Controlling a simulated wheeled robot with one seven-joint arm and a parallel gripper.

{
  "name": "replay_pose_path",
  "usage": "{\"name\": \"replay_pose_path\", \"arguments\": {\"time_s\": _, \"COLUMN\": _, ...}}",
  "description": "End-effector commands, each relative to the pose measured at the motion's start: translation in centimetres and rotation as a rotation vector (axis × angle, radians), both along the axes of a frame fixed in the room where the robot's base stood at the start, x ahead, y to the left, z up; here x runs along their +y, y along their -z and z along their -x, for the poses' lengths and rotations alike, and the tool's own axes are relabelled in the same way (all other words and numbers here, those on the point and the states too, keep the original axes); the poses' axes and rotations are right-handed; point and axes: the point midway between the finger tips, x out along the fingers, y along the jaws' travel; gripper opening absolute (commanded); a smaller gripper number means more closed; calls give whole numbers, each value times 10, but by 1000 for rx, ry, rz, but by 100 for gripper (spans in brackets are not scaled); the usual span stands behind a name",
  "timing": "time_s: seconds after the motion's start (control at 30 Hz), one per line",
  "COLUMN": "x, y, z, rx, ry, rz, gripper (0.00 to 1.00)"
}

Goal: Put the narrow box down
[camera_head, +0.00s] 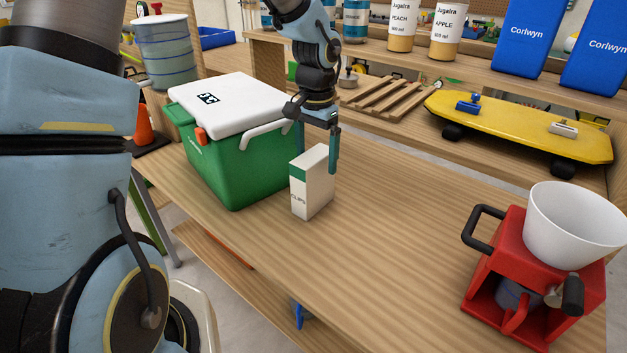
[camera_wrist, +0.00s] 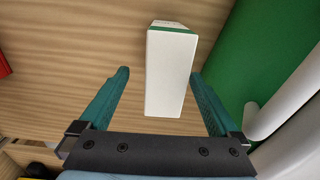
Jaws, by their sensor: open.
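The narrow box (camera_head: 311,184) is white with a green band. It stands upright on the wooden table (camera_head: 400,220), just right of the green cooler. My gripper (camera_head: 319,165) is above and around the box's upper part, pointing down, with its fingers spread. In the wrist view the box (camera_wrist: 170,75) lies between the two teal fingers of my gripper (camera_wrist: 160,95), with a gap on each side. The box's underside is hidden in the wrist view.
A green cooler (camera_head: 230,160) with a white lid stands close at the left. A red ice maker (camera_head: 500,270) with a white bowl (camera_head: 570,225) is at the right. Behind are a yellow skateboard (camera_head: 520,130) and wooden slats (camera_head: 385,97). The table's middle is clear.

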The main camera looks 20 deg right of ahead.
Motion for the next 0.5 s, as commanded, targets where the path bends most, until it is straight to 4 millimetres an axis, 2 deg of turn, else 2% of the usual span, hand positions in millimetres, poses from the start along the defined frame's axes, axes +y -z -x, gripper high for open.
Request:
{"name": "replay_pose_path", "arguments": {"time_s": 0.27, "x": 2, "y": 22, "z": -1, "rx": 4, "ry": 0, "rz": -1, "gripper": 98}}
{"name": "replay_pose_path", "arguments": {"time_s": 0.5, "x": 4, "y": 55, "z": -5, "rx": 3, "ry": 1, "rz": -1, "gripper": 98}}
